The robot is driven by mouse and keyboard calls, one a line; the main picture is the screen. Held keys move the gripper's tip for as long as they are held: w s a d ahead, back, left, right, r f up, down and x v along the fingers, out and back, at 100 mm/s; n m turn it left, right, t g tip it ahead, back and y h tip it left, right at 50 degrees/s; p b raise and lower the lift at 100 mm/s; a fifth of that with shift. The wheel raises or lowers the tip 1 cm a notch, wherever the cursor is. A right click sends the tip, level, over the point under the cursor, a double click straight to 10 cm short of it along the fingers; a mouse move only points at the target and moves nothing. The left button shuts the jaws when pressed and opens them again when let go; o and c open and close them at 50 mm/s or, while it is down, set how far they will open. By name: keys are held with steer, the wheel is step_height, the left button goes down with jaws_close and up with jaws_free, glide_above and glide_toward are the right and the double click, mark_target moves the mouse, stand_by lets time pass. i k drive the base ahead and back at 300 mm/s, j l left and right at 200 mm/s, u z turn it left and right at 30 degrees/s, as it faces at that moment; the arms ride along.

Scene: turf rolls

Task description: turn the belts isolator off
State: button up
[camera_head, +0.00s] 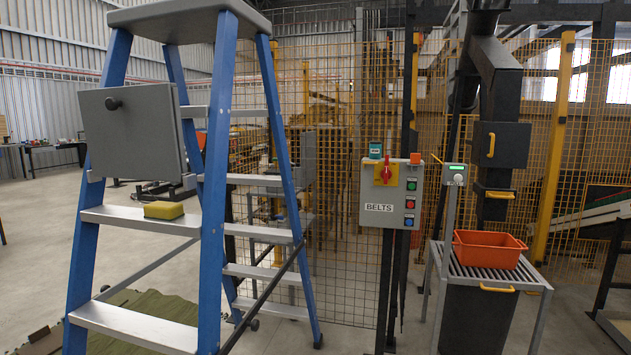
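The belts isolator is a red rotary handle on a yellow plate (386,172), on the upper part of a grey control box (370,212) labelled BELTS. The handle looks upright, but its exact setting is too small to read. The box is fixed to a dark post in front of the mesh fence, right of the picture's middle. Green, red and blue buttons (410,204) run down its right side. A small teal item (375,150) and an orange item (415,158) sit at its top edge. My gripper is not in view.
An orange bin (488,249) rests on a slatted stand at right. Floor before the box looks clear.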

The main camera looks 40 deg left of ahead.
mark_target(386, 175)
steer(key=i+u, duration=0.3)
steer(key=u, duration=0.15)
steer(key=i+l+u, duration=0.2)
steer(key=u, duration=0.25)
steer(key=i+l+u, duration=0.25)
steer(key=u, duration=0.2)
steer(key=i+l+u, duration=0.3)
steer(key=i, duration=0.15)
steer(key=i+l+u, duration=0.2)
steer(key=i+u, duration=0.15)
steer(key=i, duration=0.1)
